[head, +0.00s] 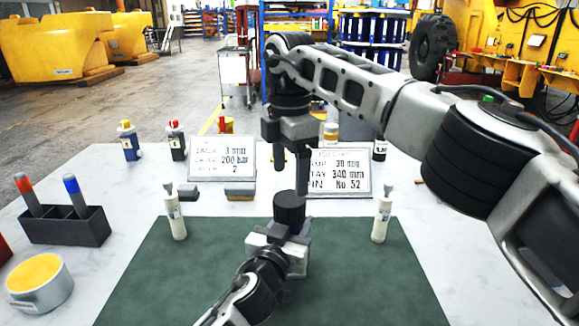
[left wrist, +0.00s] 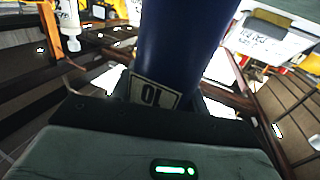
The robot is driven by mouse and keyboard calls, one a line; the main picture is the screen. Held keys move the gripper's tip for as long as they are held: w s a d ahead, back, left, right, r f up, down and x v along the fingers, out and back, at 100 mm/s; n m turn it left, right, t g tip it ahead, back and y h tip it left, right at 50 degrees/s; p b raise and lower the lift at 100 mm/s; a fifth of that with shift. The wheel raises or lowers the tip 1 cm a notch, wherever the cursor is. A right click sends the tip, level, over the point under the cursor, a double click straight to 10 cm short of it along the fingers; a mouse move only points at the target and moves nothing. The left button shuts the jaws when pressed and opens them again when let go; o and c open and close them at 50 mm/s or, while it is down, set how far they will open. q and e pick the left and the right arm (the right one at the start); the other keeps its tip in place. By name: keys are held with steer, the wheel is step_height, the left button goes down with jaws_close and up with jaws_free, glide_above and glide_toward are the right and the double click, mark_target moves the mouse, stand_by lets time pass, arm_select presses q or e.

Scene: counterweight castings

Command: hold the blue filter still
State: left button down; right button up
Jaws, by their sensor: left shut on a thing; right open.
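The blue filter (left wrist: 185,45) is a dark blue cylinder with a pale label, close up in the left wrist view. In the head view its dark round upper part (head: 289,205) shows above my left gripper (head: 278,245). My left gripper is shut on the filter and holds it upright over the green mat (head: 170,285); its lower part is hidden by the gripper. My right gripper (head: 291,170) is open and empty, fingers pointing down, just above the filter's top. I cannot tell whether they touch.
White tubes (head: 175,215) and (head: 381,217) stand on either side. Two printed signs (head: 222,160) and (head: 340,172) stand behind. A black holder (head: 66,226) with red and blue-capped tools and a yellow-topped tin (head: 40,285) are at the left.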

mark_target(289, 198)
steer(key=shift+f+m, duration=0.4)
steer(key=shift+f, duration=3.6)
steer(key=c, duration=1)
steer(key=n, duration=1)
steer(key=shift+r+n, duration=0.1)
steer(key=shift+n, duration=0.2)
steer(key=n, duration=0.4)
steer(key=shift+n, duration=0.3)
steer(key=n, duration=0.5)
